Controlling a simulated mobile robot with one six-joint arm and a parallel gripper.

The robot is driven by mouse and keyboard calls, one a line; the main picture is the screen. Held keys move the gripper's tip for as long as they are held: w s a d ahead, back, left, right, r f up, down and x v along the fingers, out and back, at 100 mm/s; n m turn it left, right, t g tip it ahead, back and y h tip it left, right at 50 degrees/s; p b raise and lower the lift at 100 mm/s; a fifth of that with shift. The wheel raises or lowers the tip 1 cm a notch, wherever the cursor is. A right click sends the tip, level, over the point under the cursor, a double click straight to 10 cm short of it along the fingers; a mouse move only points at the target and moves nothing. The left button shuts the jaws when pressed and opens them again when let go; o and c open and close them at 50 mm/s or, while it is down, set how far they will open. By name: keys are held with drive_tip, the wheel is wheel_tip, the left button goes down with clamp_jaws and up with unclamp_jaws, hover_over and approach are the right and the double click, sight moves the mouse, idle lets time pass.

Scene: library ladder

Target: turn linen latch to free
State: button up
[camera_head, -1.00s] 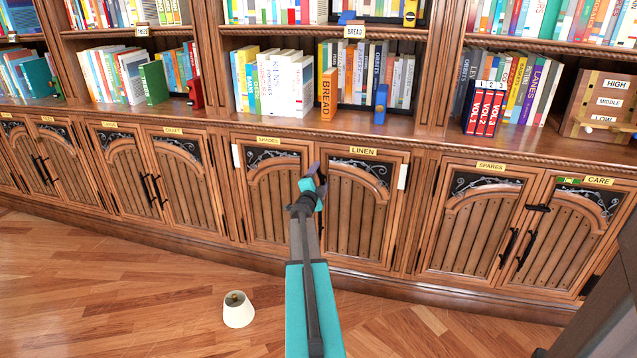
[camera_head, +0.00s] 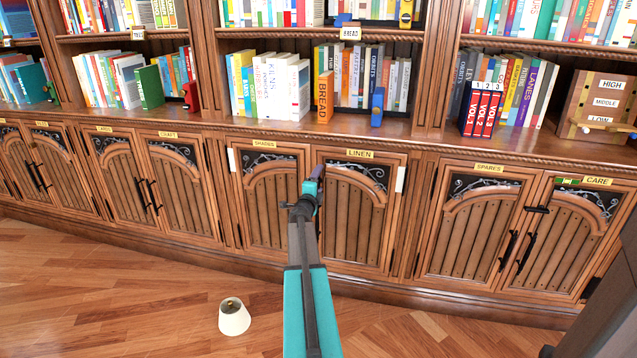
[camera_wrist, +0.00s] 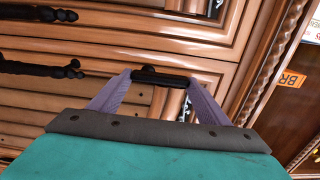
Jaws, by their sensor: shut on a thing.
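The door labelled LINEN (camera_head: 352,225) is a wooden cabinet door with dark scrollwork, closed in the lower row. My gripper (camera_head: 317,173) is at its upper left edge, beside the neighbouring door, and covers the latch in the head view. In the wrist view the linen latch (camera_wrist: 160,76) is a short black bar. My gripper (camera_wrist: 163,82) is shut on it, with a purple finger at each end of the bar. The bar lies roughly across the wrist picture. I cannot tell from this whether it is locked or free.
The closed door left of LINEN (camera_head: 270,210) adjoins it. Black handles (camera_wrist: 40,69) show at the wrist view's left. A shelf of books (camera_head: 280,85) stands above the doors. A white lampshade (camera_head: 234,317) is on the floor, left of my arm. The floor farther left is clear.

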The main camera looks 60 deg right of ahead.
drive_tip(key=o, duration=1.1)
drive_tip(key=shift+c, duration=0.2)
drive_tip(key=shift+a, duration=0.1)
drive_tip(key=p+v, duration=0.1)
drive_tip(key=v, duration=1.2)
drive_tip(key=shift+a, duration=0.3)
drive_tip(key=shift+r, duration=0.1)
